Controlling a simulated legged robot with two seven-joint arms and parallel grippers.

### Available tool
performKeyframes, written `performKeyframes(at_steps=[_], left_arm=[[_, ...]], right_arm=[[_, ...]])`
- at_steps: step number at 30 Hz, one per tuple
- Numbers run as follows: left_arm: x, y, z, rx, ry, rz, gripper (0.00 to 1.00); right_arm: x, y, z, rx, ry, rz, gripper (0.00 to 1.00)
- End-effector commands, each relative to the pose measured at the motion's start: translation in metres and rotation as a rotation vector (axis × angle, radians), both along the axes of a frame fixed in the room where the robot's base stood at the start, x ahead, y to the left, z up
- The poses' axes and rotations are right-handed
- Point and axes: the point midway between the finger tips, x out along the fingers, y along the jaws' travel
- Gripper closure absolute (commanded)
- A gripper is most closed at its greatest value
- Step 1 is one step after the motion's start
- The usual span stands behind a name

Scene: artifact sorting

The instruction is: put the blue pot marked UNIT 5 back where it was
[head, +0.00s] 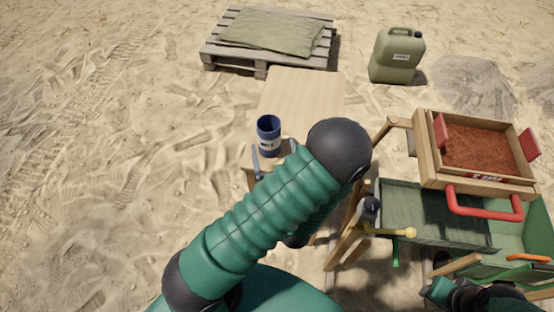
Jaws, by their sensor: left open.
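The blue pot (268,126) has a pale label band whose writing is too small to read. It stands upright on the near end of a light wooden table (305,90). My left gripper (274,151) is open at the pot's lower near side, with one finger showing to the left of it and one to the right. I cannot tell whether the fingers touch the pot. My left forearm crosses the middle of the view and hides part of the table's near end. Dark and green parts at the bottom right edge seem to be my right arm; its jaws are unclear.
A wooden sieve box (428,155) of reddish soil sits above a green cart (405,200) at right, with a red handle in front. A pallet (222,53) with a folded tarp and a jerrycan (398,58) stand behind. Open sand lies left.

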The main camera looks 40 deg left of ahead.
Motion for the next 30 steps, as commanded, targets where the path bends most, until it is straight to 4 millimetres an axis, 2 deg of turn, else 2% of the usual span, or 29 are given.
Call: performKeyframes(at_steps=[1, 4, 10, 14, 17, 18, 20, 22, 24, 27, 30], left_arm=[[-0.008, -0.012, 0.0, 0.0, 0.001, -0.007, 0.12], [-0.022, -0.029, 0.0, 0.0, 0.002, -0.006, 0.12], [-0.034, -0.046, -0.002, -0.021, 0.006, -0.003, 0.12], [-0.011, -0.055, -0.031, -0.238, 0.087, -0.047, 0.12], [0.019, -0.088, -0.058, -0.502, 0.239, -0.181, 0.12], [0.028, -0.107, -0.063, -0.591, 0.32, -0.258, 0.12], [0.031, -0.133, -0.063, -0.682, 0.456, -0.385, 0.12], [0.021, -0.156, -0.056, -0.728, 0.633, -0.529, 0.12], [-0.002, -0.163, -0.045, -0.719, 0.814, -0.642, 0.12], [-0.038, -0.153, -0.032, -0.66, 1.036, -0.727, 0.12], [-0.065, -0.138, -0.024, -0.608, 1.177, -0.75, 0.12]], right_arm=[[0.0, 0.0, -0.001, 0.0, 0.0, 0.0, 0.64], [0.0, 0.0, -0.001, 0.0, 0.0, 0.0, 0.64], [0.0, 0.0, -0.001, 0.0, 0.0, 0.0, 0.64], [0.0, 0.0, 0.0, 0.0, 0.0, 0.0, 0.64], [0.0, 0.0, 0.0, 0.0, 0.0, 0.0, 0.64], [0.0, 0.0, 0.0, 0.0, 0.0, 0.0, 0.64], [0.0, 0.0, -0.001, 0.0, 0.0, 0.0, 0.64], [0.0, 0.0, -0.001, 0.0, 0.0, 0.0, 0.64], [0.0, 0.0, -0.001, 0.0, 0.0, 0.0, 0.64], [0.0, 0.0, -0.001, 0.0, 0.0, 0.0, 0.64], [0.0, 0.0, -0.001, 0.0, 0.0, 0.0, 0.64]])
